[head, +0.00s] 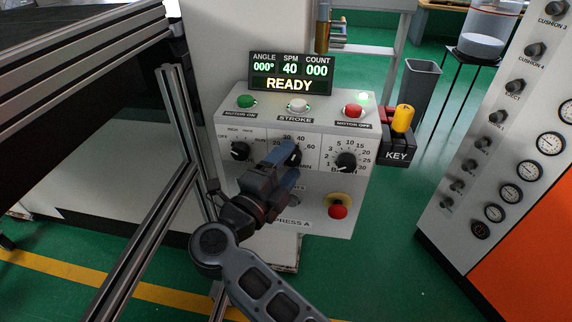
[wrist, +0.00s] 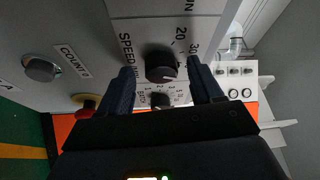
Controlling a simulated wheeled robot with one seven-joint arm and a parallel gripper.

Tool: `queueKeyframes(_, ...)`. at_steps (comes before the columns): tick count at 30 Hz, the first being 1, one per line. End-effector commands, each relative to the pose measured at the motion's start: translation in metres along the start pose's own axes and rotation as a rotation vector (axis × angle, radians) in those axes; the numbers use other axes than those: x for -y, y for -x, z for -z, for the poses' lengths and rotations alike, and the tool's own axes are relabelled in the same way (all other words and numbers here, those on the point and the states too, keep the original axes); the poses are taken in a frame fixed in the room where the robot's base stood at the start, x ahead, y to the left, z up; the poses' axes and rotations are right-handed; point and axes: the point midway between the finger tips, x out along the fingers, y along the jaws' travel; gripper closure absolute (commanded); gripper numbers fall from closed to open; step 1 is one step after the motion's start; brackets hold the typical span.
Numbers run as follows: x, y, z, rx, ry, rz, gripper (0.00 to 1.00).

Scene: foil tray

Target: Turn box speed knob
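The speed knob (wrist: 161,66) is a round black knob on a white dial panel marked SPEED, with 20 and 30 legible. In the wrist view it sits in the gap between my two fingers. My gripper (head: 284,165) is open in front of the middle dial of the control box (head: 228,117), and its fingers hide most of that dial in the head view. In the wrist view the gripper (wrist: 163,86) has a finger on either side of the knob, with space visible on both sides. I cannot tell how deep the fingertips reach. The display (head: 290,73) reads SPM 40 and READY.
A left selector knob (head: 240,150) and a right dial knob (head: 346,162) flank the middle dial. Below right is a red emergency button (head: 338,210). Push buttons line the top, and a yellow key switch (head: 402,118) is at right. A metal frame (head: 180,120) stands close on the left.

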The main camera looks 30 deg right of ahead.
Motion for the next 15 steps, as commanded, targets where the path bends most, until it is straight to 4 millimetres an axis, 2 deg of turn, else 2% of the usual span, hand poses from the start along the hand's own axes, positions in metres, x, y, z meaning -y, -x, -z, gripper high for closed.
queueKeyframes(8, 0.001, 0.003, -0.001, 0.002, -0.001, 0.001, 0.35)
queueKeyframes(11, 0.0, 0.014, -0.001, 0.003, -0.001, 0.002, 0.35)
queueKeyframes(15, 0.0, 0.037, -0.001, 0.004, -0.001, 0.002, 0.35)
